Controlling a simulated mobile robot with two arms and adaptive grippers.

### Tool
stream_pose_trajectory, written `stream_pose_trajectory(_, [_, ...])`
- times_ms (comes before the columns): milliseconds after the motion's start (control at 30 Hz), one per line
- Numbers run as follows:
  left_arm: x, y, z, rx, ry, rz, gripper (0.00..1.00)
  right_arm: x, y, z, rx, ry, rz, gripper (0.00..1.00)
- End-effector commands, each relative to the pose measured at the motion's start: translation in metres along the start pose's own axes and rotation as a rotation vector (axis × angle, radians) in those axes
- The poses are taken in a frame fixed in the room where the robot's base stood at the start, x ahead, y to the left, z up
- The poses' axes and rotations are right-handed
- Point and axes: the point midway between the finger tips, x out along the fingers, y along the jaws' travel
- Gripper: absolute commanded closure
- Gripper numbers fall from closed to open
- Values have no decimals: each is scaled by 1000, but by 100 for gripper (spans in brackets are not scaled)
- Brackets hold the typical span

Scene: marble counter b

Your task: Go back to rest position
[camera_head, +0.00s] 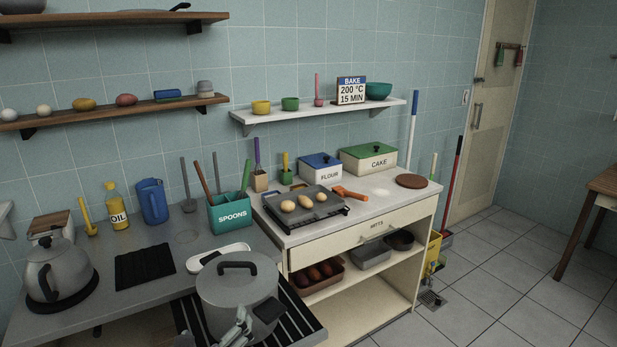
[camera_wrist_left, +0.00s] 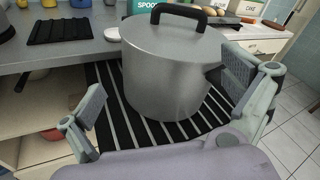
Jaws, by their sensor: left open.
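My left gripper (camera_head: 243,327) is at the bottom of the head view, in front of a large grey lidded pot (camera_head: 238,293) with a black lid handle. In the left wrist view the two fingers of this gripper (camera_wrist_left: 166,88) are spread wide and hold nothing. The pot (camera_wrist_left: 168,75) stands upright beyond and between them; whether a finger touches it I cannot tell. My right gripper is not in view.
The pot stands on a black slatted rack (camera_head: 302,325) at the counter's front. A kettle (camera_head: 57,270), black mat (camera_head: 145,267), white dish (camera_head: 217,257) and green SPOONS holder (camera_head: 231,213) stand nearby. The tiled floor (camera_head: 510,280) at right is clear.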

Motion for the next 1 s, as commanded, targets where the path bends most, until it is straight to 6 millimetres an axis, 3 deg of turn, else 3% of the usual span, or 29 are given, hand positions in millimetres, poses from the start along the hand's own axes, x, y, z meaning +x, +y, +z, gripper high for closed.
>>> stream_pose_trajectory(200, [-49, 54, -62, -749, 196, 283, 1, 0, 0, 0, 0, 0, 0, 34])
stream_pose_trajectory(400, [-113, 86, -115, -1391, 257, 655, 1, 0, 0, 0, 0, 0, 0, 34])
stream_pose_trajectory(500, [-145, 94, -135, -1632, 238, 842, 1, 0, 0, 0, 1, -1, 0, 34])
stream_pose_trajectory(700, [-196, 101, -159, -1949, 153, 1151, 1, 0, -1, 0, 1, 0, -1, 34])
stream_pose_trajectory(933, [-246, 103, -174, -2181, 1, 1458, 1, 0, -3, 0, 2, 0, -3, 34])
stream_pose_trajectory(1000, [-236, 109, -194, -2169, 0, 1464, 1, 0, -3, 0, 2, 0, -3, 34])
